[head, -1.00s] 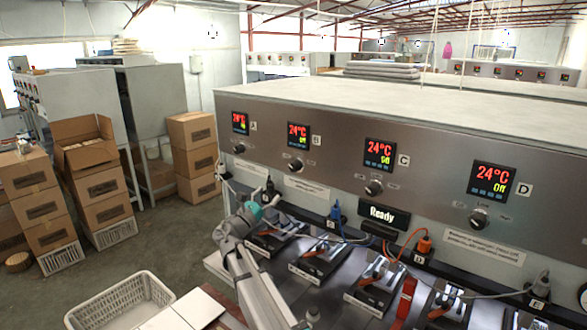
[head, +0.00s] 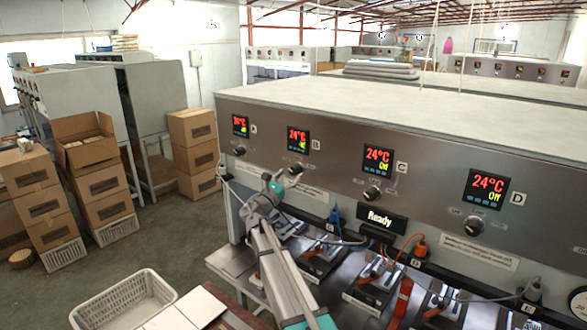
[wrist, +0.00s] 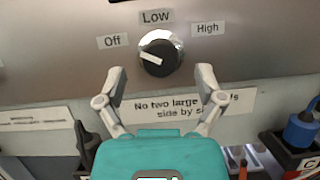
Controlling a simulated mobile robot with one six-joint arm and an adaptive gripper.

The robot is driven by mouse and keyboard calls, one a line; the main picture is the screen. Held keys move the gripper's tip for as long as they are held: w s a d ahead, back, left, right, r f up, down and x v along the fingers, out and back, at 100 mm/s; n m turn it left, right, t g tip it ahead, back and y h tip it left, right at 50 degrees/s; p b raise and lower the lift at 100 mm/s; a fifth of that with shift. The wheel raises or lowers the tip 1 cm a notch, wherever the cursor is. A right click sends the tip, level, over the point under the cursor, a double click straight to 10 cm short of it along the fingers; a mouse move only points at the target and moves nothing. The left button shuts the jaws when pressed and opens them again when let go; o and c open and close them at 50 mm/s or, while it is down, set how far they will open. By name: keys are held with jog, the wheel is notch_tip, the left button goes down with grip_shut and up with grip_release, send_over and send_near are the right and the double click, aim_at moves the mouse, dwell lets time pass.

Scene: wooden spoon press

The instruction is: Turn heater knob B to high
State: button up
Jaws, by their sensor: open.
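Knob B (head: 295,170) is a dark round knob on the steel panel, below the red display marked B (head: 298,138). In the wrist view the knob (wrist: 160,53) has Off at its left, Low above and High at its right. Its white mark points left, toward Off. My gripper (head: 281,180) is just below and in front of knob B in the head view. In the wrist view my gripper (wrist: 161,80) has its fingers spread apart, empty, with the knob just above and between the tips. I see no contact with the knob.
Knobs A (head: 239,151), C (head: 372,193) and D (head: 472,225) sit along the same panel. A printed notice (wrist: 185,105) lies behind the fingers. Plugs and cables, including a blue plug (head: 335,214), hang below. Presses stand on the bench; a white basket (head: 125,300) is at lower left.

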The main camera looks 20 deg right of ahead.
jog(key=shift+p+x, duration=0.35)
jog(key=shift+x, duration=1.05)
jog(key=c, duration=1.1)
jog(key=shift+c, duration=0.2)
